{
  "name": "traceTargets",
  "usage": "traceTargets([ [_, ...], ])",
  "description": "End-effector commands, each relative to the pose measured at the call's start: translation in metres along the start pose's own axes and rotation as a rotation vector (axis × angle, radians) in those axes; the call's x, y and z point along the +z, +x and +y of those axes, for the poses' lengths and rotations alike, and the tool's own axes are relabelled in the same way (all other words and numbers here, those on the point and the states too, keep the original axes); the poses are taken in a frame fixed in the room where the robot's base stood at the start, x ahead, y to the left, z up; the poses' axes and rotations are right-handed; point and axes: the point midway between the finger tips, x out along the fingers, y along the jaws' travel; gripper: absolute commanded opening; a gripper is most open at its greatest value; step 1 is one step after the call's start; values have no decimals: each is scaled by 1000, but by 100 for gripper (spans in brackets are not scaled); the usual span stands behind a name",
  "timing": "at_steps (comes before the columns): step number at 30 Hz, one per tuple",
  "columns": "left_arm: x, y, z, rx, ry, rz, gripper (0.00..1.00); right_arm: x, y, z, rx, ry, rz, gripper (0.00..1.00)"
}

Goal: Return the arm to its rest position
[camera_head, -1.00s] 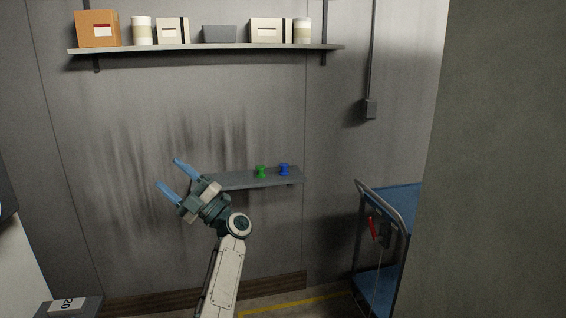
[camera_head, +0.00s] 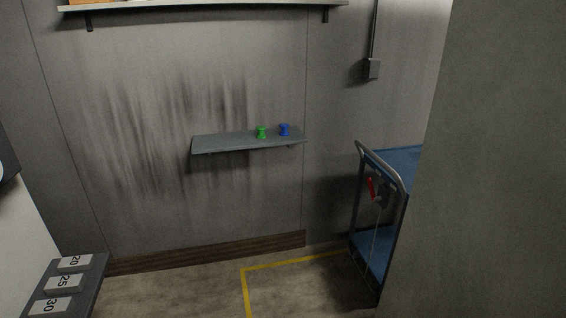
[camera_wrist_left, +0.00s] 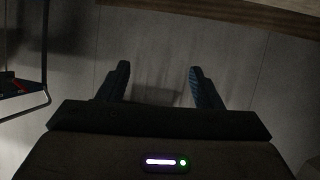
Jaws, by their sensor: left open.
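My left gripper (camera_wrist_left: 158,88) shows in the left wrist view with its two blue fingers apart and nothing between them. It is out of the head view. A plain wall and floor area lies beyond the fingers. My right gripper is in neither view. A green spool-like piece (camera_head: 262,132) and a blue one (camera_head: 284,130) stand on the small grey wall shelf (camera_head: 222,144) in the head view, with no gripper near them.
A blue cart (camera_head: 365,243) with a grey handle and a red item stands at the right, beside a large grey panel (camera_head: 480,160). A rack with numbered blocks (camera_head: 63,283) is at lower left. A long shelf (camera_head: 200,6) crosses the top. Yellow-lined floor (camera_head: 300,290) is clear.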

Motion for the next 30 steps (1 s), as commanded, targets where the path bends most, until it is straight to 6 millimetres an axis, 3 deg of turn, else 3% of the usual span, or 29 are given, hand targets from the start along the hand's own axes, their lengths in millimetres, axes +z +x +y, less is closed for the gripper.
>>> traceTargets([
  [1,37,-18,-9,1,17,-80,59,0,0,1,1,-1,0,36],
  [6,147,-84,-39,3,69,-343,59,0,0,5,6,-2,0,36],
  [12,257,-183,-78,-11,126,-646,59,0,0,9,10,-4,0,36],
  [15,301,-237,-98,-23,152,-787,59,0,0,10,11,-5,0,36],
  [18,332,-284,-115,-36,175,-901,59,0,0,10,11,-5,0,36],
  [22,357,-326,-129,-49,194,-1001,59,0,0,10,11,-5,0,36],
  [25,364,-341,-134,-54,202,-1036,59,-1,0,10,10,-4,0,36],
  [30,367,-346,-136,-56,204,-1047,59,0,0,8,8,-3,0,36],
])
